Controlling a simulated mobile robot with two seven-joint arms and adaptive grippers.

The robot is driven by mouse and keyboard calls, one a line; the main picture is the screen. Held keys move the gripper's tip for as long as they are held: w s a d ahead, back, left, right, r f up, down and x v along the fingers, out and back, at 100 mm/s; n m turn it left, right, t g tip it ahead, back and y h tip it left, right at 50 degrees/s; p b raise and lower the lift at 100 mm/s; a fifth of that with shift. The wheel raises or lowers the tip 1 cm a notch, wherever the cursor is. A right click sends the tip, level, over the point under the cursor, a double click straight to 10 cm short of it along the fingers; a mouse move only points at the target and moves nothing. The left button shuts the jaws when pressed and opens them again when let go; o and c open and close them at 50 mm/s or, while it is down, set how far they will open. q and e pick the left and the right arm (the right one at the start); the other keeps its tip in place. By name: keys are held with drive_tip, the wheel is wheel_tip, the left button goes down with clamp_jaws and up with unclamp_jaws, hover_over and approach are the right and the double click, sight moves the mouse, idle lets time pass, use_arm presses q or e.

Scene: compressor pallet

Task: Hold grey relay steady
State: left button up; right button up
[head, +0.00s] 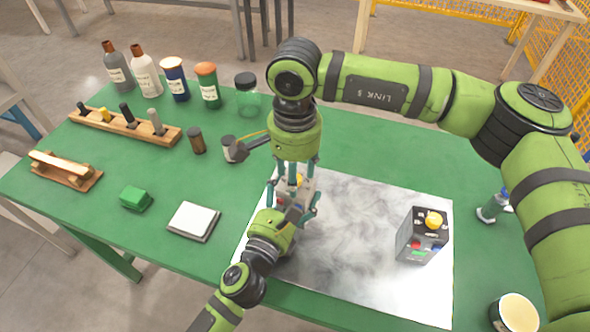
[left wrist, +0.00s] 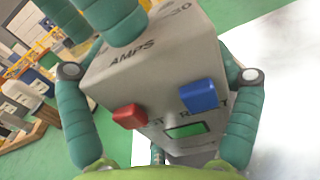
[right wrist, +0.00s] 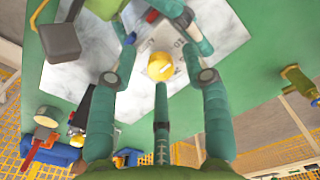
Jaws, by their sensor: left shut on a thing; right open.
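My left gripper (head: 287,207) is shut on the relay, with fingers along both sides. In the head view the grippers hide most of the relay. My right gripper (head: 296,186) is open and points down above it. Its fingers are spread around the relay's yellow knob (right wrist: 160,66); I cannot tell whether they touch it.
A black relay (head: 422,235) with a yellow knob stands on the plate's right side. A white pad (head: 194,221), a green block (head: 136,198) and a wooden rack (head: 130,125) lie to the left. Several bottles stand along the back.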

clamp_jaws()
idle(0.3)
drive_tip(key=m, duration=0.4)
drive_tip(key=shift+m, duration=0.4)
drive_tip(key=m, duration=0.8)
drive_tip(key=shift+m, duration=2.4)
